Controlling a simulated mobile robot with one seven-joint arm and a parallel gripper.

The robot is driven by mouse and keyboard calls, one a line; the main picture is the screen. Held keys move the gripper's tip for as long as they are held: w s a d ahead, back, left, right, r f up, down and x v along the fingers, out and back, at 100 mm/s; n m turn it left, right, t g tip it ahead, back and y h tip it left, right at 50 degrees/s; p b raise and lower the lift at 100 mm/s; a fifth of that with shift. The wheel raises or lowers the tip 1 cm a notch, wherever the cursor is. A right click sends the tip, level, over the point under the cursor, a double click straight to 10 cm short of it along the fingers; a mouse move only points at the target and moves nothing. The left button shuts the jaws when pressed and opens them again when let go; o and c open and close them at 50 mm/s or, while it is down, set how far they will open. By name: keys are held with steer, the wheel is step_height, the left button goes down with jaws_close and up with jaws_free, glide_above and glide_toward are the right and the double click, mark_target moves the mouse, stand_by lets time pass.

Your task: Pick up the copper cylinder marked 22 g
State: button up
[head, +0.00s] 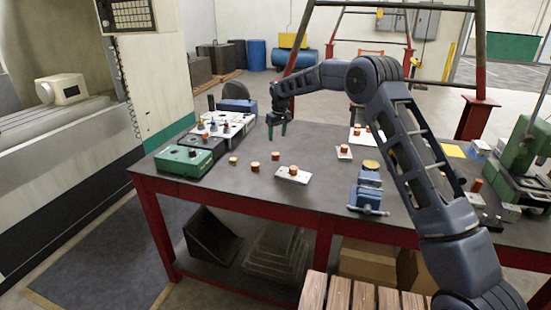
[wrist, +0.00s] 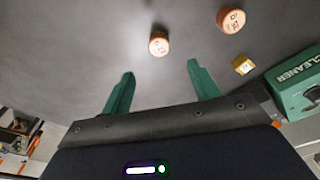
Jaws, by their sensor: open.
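Two copper cylinders stand loose on the dark tabletop. One (head: 276,155) is nearer my gripper and shows in the wrist view (wrist: 159,43), just beyond the gap between the fingertips. The other (head: 255,167) is farther off, at the upper right of the wrist view (wrist: 231,20). Both have marks on their tops, too small to read surely, so I cannot tell which is 22 g. More copper cylinders sit on white plates, one of them on the front plate (head: 292,169). My gripper (head: 277,131) is open and empty above the table; it also shows in the wrist view (wrist: 160,68).
A small brass block (head: 233,160) stands near the green cleaner box (head: 184,161), left of the cylinders. White plates (head: 296,177) bear copper pieces. A blue vise (head: 368,193) stands to the right. A white board with knobs (head: 225,128) is behind. Tabletop around the loose cylinders is clear.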

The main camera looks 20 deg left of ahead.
mark_target(276, 153)
steer(key=f, duration=0.7)
steer(key=w+a+f, duration=0.1)
steer(key=f, duration=0.2)
steer(key=shift+f, duration=0.25)
steer(key=c, duration=1.3)
steer(key=shift+r, duration=0.1)
